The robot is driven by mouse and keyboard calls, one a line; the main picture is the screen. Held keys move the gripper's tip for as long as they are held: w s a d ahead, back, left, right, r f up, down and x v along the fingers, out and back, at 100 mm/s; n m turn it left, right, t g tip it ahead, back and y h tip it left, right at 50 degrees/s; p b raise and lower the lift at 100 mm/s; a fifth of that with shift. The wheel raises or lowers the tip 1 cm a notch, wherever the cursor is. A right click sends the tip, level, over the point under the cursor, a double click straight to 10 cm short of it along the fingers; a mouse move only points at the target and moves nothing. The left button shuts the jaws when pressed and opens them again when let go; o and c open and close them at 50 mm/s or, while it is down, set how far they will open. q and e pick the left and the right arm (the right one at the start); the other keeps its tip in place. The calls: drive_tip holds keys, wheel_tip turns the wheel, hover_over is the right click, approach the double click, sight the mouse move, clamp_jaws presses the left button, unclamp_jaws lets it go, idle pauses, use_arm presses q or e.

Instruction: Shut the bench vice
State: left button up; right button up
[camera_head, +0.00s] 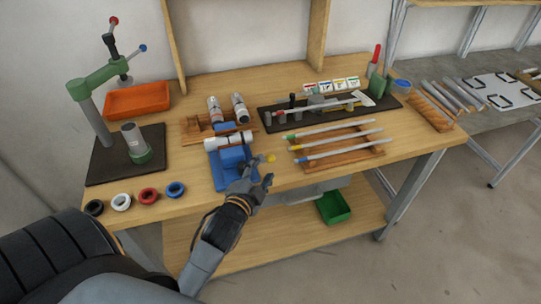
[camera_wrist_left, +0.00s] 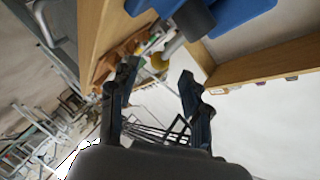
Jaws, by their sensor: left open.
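The blue bench vice (camera_head: 219,176) stands at the front edge of the wooden bench, left of its middle. A white tube lies across its top (camera_head: 228,141); I cannot tell whether the jaws grip it. My right gripper is out of view.
Several coloured rings (camera_head: 148,196) lie along the front edge at left, near a green press (camera_head: 96,78). A wooden rack of rods (camera_head: 345,158) is right of the vice. A dark jig board (camera_head: 385,105) lies behind it. A green bin (camera_head: 333,207) is below the bench top.

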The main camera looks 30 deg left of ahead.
sight(268, 162)
use_arm(q)
drive_tip(key=x, duration=0.6)
drive_tip(key=shift+w+p, duration=0.1)
drive_tip(key=shift+p, duration=0.25)
drive_tip(key=shift+c, duration=0.2)
clamp_jaws()
